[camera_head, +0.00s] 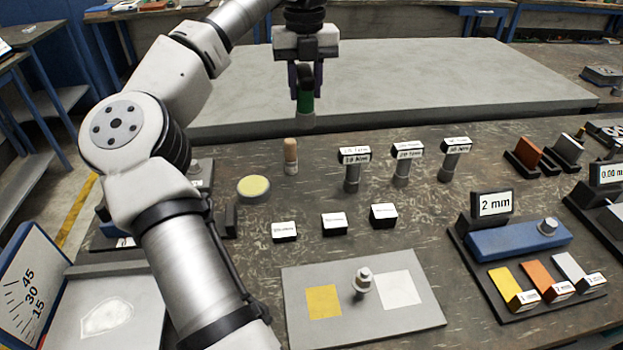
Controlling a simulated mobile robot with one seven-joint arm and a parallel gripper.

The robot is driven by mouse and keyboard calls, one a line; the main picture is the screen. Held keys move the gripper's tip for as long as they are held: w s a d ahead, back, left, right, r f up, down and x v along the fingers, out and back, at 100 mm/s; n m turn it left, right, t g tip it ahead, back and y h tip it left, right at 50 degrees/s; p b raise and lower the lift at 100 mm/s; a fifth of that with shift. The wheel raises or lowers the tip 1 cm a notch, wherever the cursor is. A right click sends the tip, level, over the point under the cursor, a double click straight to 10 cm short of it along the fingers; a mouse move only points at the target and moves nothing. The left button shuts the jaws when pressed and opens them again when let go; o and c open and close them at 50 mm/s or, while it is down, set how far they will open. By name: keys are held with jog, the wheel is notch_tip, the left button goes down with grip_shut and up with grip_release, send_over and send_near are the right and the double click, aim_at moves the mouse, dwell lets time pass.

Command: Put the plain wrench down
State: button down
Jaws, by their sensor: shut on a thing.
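My gripper (306,80) hangs at the top centre, pointing down above the bench. It is shut on an upright tool (306,104) with a green band and a greyish lower end, which looks to be the plain wrench. Its upper part is dark between the fingers, and its exact shape is hard to make out. The tool appears to be held clear of the bench top. A small post with a tan top (291,153) stands on the bench below it in the picture.
Three upright labelled tools (353,170) stand to the right, with several small labelled blocks (334,224) nearer. A round yellow-topped pad (254,188) lies left. A grey plate (415,320) with a bolt is in front. A raised grey slab (430,75) lies behind.

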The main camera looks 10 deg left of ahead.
jog(key=shift+w+f, duration=0.1)
jog(key=shift+f, duration=0.25)
notch_tip(320, 180, down, 19)
jog(key=shift+f+p, duration=0.1)
jog(key=shift+p, duration=1.1)
jog(key=c, duration=1.1)
grip_release()
jog(key=shift+o, duration=0.2)
notch_tip(320, 180, up, 12)
jog(key=b, duration=0.1)
jog(key=shift+b, duration=0.4)
